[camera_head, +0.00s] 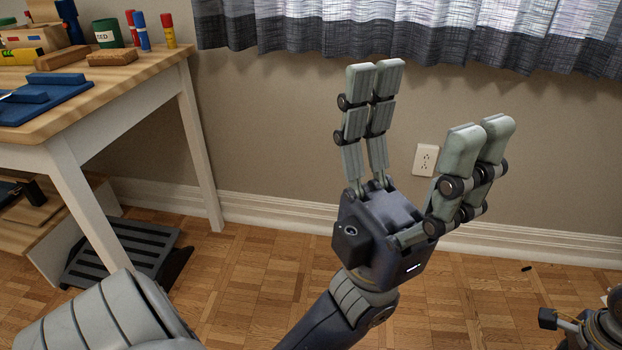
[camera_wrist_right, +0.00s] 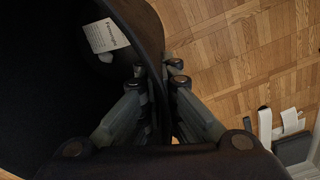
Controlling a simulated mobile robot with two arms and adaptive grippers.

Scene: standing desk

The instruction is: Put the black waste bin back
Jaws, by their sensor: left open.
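The black waste bin (camera_wrist_right: 45,90) fills the left side of the right wrist view, seen into its dark inside, with a white label (camera_wrist_right: 103,36) on the inner wall. My right gripper (camera_wrist_right: 160,70) has its fingers on both sides of the bin's wall at the rim and is shut on it. How far the bin is from the floor cannot be told. The bin is not in the head view. My left gripper (camera_head: 428,98) is open and empty, fingers pointing up, in front of the wall.
The wall has an outlet (camera_head: 426,160) and a curtain (camera_head: 400,30).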

